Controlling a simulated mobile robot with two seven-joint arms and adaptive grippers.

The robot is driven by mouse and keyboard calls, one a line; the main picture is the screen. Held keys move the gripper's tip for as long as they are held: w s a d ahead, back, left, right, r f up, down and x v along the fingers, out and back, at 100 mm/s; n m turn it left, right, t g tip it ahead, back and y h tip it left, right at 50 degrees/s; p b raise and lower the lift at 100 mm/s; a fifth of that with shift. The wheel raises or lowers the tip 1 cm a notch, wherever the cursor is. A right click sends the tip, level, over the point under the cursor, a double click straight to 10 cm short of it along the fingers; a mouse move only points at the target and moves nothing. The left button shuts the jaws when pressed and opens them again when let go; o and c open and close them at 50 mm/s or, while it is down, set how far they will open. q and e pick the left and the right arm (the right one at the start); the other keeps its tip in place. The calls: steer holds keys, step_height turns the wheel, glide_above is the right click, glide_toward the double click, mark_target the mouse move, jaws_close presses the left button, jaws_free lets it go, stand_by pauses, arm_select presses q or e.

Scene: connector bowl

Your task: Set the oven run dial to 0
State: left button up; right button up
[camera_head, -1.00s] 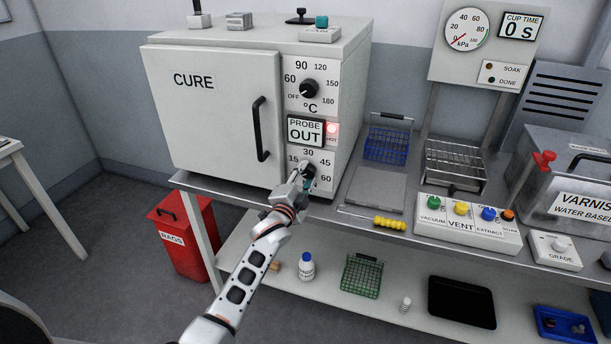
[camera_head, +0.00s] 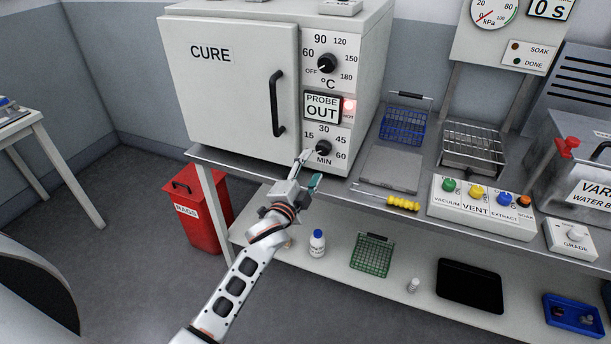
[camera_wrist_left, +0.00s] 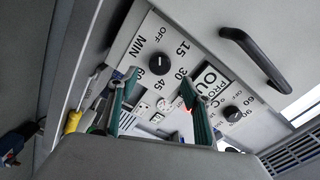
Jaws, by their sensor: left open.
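The oven run dial (camera_head: 322,149) is a black knob above the MIN label on the white CURE oven (camera_head: 240,75). Marks 15, 30, 45 and 60 show around it. In the left wrist view the dial (camera_wrist_left: 159,63) is in full sight, with an OFF mark beside the scale; its exact setting is too small to read surely. My left gripper (camera_head: 310,168) is open and empty, at the lower left of the dial. In the left wrist view, its green-padded fingers (camera_wrist_left: 158,84) stand apart, with the dial just beyond the gap between the tips. My right gripper is not in view.
The temperature dial (camera_head: 326,63) and the PROBE OUT display (camera_head: 322,107) with a red lamp are above. The oven door handle (camera_head: 277,104) juts out at left. A yellow-handled tool (camera_head: 402,203) lies on the bench to the right. A red bin (camera_head: 196,215) stands below.

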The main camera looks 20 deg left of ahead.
arm_select(q)
steer(key=s, duration=0.3)
steer(key=shift+s, duration=0.25)
steer(key=s+d+f+n+g, duration=0.1)
steer(key=s+f+n+g, duration=0.2)
steer(key=s+f, duration=0.9)
steer(key=s+d+f+n+g+h, duration=0.1)
steer(key=s+f+n+g, duration=0.3)
steer(key=s+f, duration=0.8)
steer(key=s+n, duration=0.2)
steer(key=s, duration=0.5)
steer(key=shift+s+f+n+h, duration=0.25)
steer(key=shift+f+n+h, duration=0.05)
steer(key=shift+f, duration=0.05)
steer(key=shift+a, duration=0.1)
